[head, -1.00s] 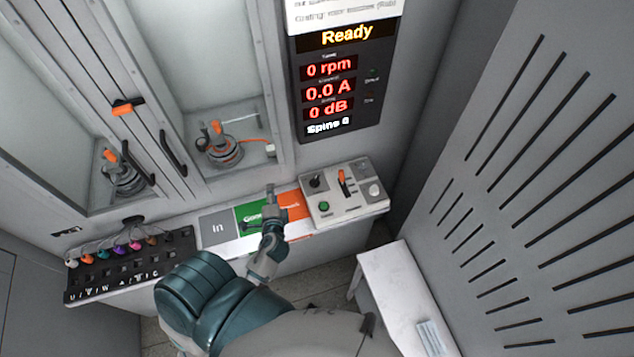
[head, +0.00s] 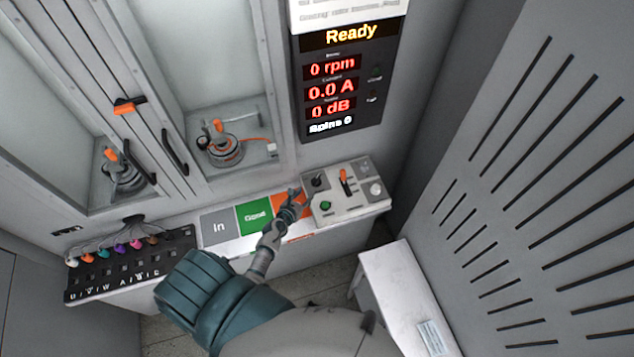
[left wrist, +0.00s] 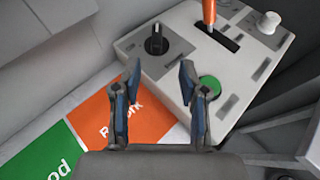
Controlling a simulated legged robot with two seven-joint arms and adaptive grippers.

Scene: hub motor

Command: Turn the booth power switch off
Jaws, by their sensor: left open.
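The light grey control box (head: 352,207) stands at the right end of the bench. It carries a black rotary knob (head: 316,181), an orange-handled lever (head: 344,179), a green button (head: 326,205) and a pale round knob (head: 376,189). I cannot read which one is labelled as the power switch. In the left wrist view the black knob (left wrist: 156,41) lies ahead of my left gripper (left wrist: 160,75), and the green button (left wrist: 209,87) lies by its right finger. My left gripper (head: 296,194) is open and empty, at the box's left edge. My right gripper is not in view.
Grey, green (head: 255,217) and orange mats lie along the bench left of the box. The display (head: 340,80) reads Ready, 0 rpm, 0.0 A. A plug panel (head: 130,262) is at the left. A white side table (head: 395,290) stands in front right.

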